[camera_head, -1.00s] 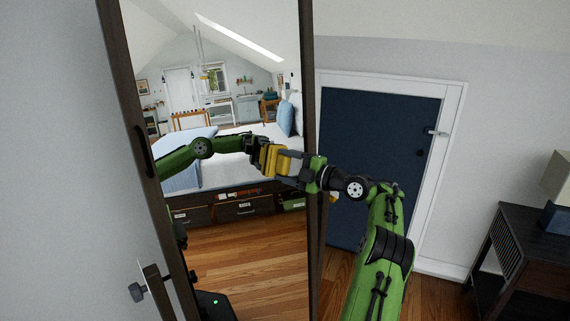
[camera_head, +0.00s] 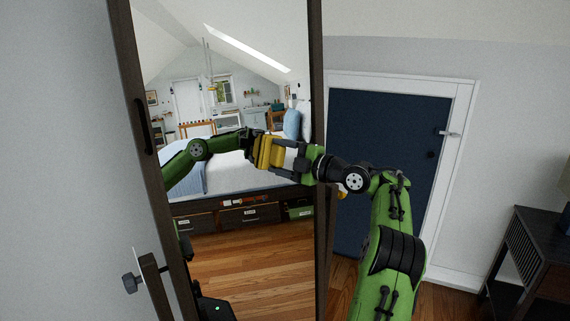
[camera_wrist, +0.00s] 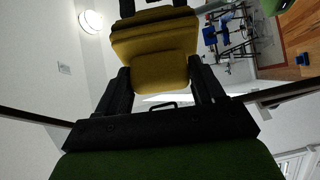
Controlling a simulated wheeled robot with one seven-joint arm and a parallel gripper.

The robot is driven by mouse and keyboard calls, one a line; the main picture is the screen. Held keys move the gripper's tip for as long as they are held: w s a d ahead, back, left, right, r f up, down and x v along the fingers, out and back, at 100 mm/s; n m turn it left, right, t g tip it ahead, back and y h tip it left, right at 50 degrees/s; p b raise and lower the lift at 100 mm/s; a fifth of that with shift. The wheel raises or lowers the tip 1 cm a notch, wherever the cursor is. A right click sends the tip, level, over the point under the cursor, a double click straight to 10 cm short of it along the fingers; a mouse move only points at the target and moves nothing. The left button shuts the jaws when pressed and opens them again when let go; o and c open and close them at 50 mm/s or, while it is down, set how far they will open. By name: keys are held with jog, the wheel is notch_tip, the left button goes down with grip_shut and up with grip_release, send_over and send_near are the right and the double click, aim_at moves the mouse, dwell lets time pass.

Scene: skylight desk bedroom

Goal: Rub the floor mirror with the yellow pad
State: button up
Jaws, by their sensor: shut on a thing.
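The floor mirror (camera_head: 235,255) is tall with a dark frame and stands left of centre in the head view. My gripper (camera_head: 287,159) reaches in from the right across the mirror's right frame. It is shut on the yellow pad (camera_head: 276,154), held at the glass at about mid-height. The pad and its reflection meet or nearly meet, so I cannot tell whether they touch. In the wrist view the pad (camera_wrist: 160,73) sits between the two dark fingers of my gripper (camera_wrist: 162,88).
A dark blue door (camera_head: 385,160) in a white frame is behind my arm. A dark side table (camera_head: 530,255) stands at the lower right. A grey wall panel (camera_head: 60,160) fills the left side. The bed and shelves appear only as reflections.

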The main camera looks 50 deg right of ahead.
aim_at(271, 160)
jog(key=shift+w+a+f+b, duration=0.15)
jog(key=shift+a+b, duration=0.5)
jog(key=shift+b, duration=0.2)
jog(key=shift+w+a+f+b, duration=0.1)
jog(key=shift+a+f+b, duration=0.05)
jog(key=shift+a+b, duration=0.6)
jog(key=shift+a+r, duration=0.15)
jog(key=shift+w+a+b, duration=0.15)
jog(key=shift+a+b, duration=0.35)
jog(key=shift+b, duration=0.65)
jog(key=shift+w+a+b, duration=0.15)
jog(key=shift+a+b, duration=0.8)
jog(key=shift+a, duration=0.25)
jog(key=shift+s+r, duration=0.1)
jog(key=shift+s, duration=0.45)
jog(key=shift+s+a+r, duration=0.15)
jog(key=shift+s+a, duration=0.05)
jog(key=shift+s, duration=1)
jog(key=shift+s+a+r, duration=0.1)
jog(key=shift+s+a, duration=0.1)
jog(key=shift+s, duration=1)
